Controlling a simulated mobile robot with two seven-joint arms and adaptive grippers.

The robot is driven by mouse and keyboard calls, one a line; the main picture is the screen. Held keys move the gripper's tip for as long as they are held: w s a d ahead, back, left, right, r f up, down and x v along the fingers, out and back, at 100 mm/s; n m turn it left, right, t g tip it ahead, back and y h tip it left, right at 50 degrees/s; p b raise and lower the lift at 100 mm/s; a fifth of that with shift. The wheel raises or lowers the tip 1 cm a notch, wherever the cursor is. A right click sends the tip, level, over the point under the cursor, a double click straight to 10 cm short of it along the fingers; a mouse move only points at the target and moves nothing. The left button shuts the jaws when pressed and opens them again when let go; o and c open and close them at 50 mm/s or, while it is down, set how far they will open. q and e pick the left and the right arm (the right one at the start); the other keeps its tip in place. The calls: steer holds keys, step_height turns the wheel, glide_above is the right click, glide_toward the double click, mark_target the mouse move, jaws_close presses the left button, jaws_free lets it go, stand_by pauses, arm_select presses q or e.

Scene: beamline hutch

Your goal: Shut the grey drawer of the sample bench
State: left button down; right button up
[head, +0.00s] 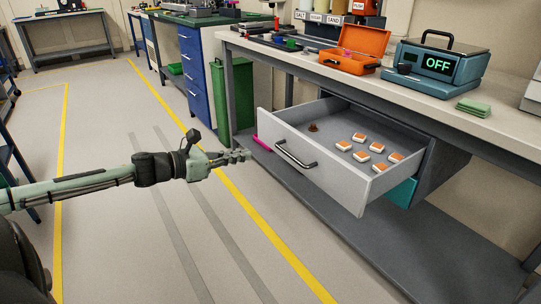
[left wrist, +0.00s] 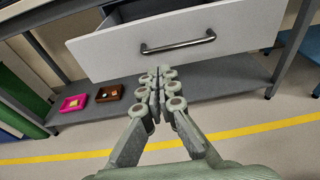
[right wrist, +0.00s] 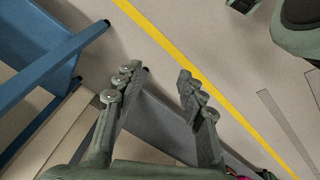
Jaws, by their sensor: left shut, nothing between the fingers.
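The grey drawer (head: 318,172) of the sample bench stands pulled well out in the head view. It has a dark bar handle (head: 296,155) on its front and holds several orange-and-white pieces (head: 377,148) and a small brown item (head: 313,127). My left gripper (head: 247,155) is shut and empty, to the left of the drawer front and apart from it. In the left wrist view its closed fingers point toward the drawer front (left wrist: 110,55), just below the handle (left wrist: 178,44). My right gripper (right wrist: 160,82) shows only in the right wrist view, with its fingers apart and nothing between them.
The bench top (head: 400,88) carries an open orange case (head: 356,50) and a blue device (head: 437,66) reading OFF. A lower shelf (head: 330,205) runs under the drawer; a pink tray (left wrist: 73,103) and a brown tray (left wrist: 109,93) sit on it. The floor before the drawer is clear.

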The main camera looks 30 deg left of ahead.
mark_target(280, 149)
arm_select(q)
steer(key=b+x, duration=0.1)
steer(key=x, duration=0.7)
steer(key=shift+w+r, duration=0.1)
steer(key=shift+w, duration=0.15)
steer(key=shift+w+d+f, duration=0.2)
steer(key=shift+w, duration=0.2)
steer(key=shift+w+d+f, duration=0.1)
arm_select(e)
steer(key=r, duration=0.1)
steer(key=s+r, duration=0.1)
steer(key=r, duration=0.1)
steer(key=shift+s+d+r, duration=0.15)
steer(key=shift+s, duration=0.1)
arm_select(q)
steer(key=shift+w, duration=0.15)
arm_select(e)
steer(key=shift+w+r, duration=0.1)
